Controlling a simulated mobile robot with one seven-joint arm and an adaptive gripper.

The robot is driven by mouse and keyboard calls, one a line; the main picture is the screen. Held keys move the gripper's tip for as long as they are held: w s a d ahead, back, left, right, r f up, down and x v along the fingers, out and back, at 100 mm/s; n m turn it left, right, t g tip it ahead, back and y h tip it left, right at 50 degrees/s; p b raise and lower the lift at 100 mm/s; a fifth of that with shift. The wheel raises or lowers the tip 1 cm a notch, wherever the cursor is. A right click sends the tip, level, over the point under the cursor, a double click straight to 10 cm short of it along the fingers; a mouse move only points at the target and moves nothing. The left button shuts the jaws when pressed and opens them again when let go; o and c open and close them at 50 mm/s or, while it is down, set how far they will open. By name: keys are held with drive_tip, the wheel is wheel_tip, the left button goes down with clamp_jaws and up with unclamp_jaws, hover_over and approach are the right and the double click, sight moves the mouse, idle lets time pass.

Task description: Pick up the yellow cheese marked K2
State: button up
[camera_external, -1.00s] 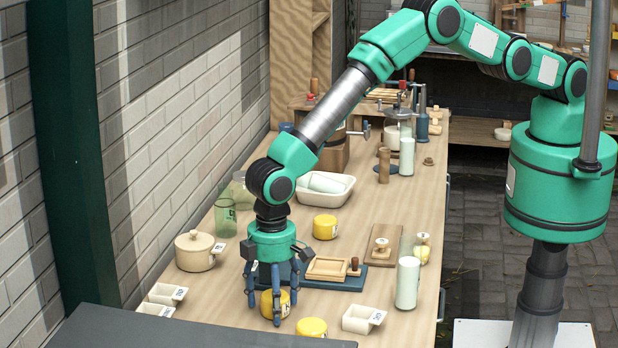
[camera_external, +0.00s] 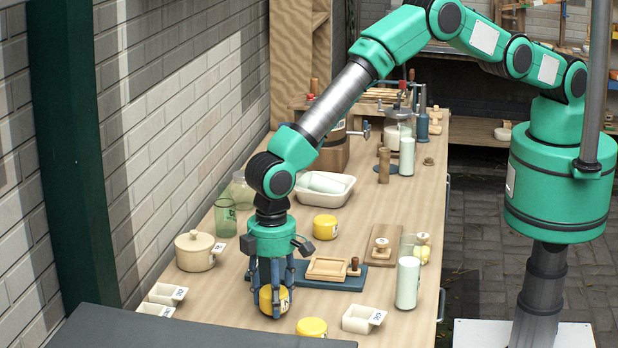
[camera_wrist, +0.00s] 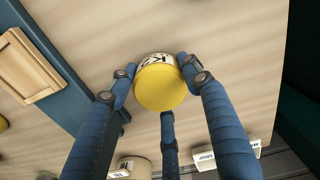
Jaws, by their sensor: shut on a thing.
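My gripper (camera_external: 271,290) points down over the near part of the bench, its blue fingers shut around a yellow cheese (camera_external: 266,299). In the wrist view the same cheese (camera_wrist: 160,88) sits between the fingertips of my gripper (camera_wrist: 160,85). Its pale label reads what looks like K2, partly cut off at the rim. I cannot tell whether its underside touches the bench. A second yellow cheese (camera_external: 311,327) stands just to the right and nearer. A third one (camera_external: 325,226) stands farther back.
A blue board with a wooden frame (camera_external: 327,268) lies right behind my gripper. A white labelled dish (camera_external: 360,318) is at the right, and similar dishes (camera_external: 165,292) at the left. A lidded pot (camera_external: 196,252) and a milk bottle (camera_external: 407,283) stand nearby.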

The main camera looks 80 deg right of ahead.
drive_tip(key=shift+r, duration=4.4)
